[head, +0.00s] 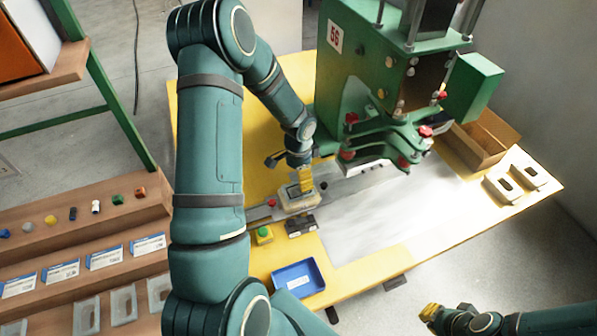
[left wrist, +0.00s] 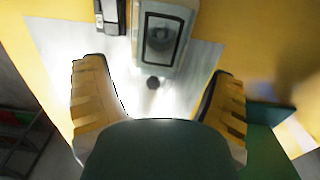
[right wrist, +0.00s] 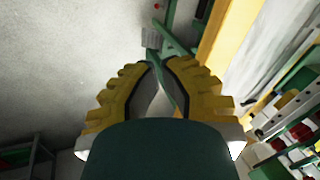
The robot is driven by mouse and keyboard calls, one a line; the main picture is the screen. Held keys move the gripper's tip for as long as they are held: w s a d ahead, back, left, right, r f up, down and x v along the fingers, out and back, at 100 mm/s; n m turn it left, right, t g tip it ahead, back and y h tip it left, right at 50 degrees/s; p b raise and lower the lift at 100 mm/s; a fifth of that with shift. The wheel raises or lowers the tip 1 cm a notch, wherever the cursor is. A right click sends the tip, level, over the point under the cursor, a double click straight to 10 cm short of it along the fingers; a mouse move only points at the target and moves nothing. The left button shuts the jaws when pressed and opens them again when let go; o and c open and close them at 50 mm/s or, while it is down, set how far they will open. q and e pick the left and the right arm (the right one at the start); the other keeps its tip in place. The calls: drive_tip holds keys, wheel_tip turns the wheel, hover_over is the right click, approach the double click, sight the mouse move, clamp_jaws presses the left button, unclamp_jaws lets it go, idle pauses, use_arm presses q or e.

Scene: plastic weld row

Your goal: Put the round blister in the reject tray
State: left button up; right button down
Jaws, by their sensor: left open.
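The blue reject tray (head: 298,280) lies at the table's front edge and looks empty apart from a pale label. A pale piece (head: 300,197) sits on the table left of the press. In the left wrist view the pale piece (left wrist: 137,52) has a dark-edged window with a rounded grey shape inside. I cannot tell for certain that it is the round blister. My left gripper (head: 305,182) is just above it, with fingers wide apart and nothing between them in the left wrist view (left wrist: 158,78). My right gripper (head: 430,312) is off the table's front, empty.
The green press (head: 350,85) stands behind and right of my left gripper. A green button (head: 264,235) and a dark box (head: 300,225) stand nearby. Two pale slotted pieces (head: 498,188) and a cardboard box (head: 484,140) are at the right. A stepped shelf (head: 50,240) is at the left.

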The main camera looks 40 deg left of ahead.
use_arm(q)
drive_tip(key=shift+f+b, duration=0.55)
drive_tip(key=shift+f, duration=0.15)
wheel_tip(320, 180, down, 6)
drive_tip(key=b, duration=0.4)
drive_tip(key=shift+r, duration=0.25)
use_arm(e)
drive_tip(key=f, duration=0.1)
drive_tip(key=s+f, duration=0.1)
drive_tip(key=f, duration=0.3)
drive_tip(key=shift+s+a+f, duration=0.1)
drive_tip(key=shift+s+f, duration=0.05)
drive_tip(key=shift+s, duration=0.1)
use_arm(q)
drive_tip(key=c, duration=0.8)
drive_tip(key=shift+o, duration=0.2)
drive_tip(key=shift+r, duration=0.15)
drive_tip(key=shift+r+p, duration=1.6)
drive_tip(key=shift+r, duration=0.55)
use_arm(e)
drive_tip(key=shift+r, duration=1.65)
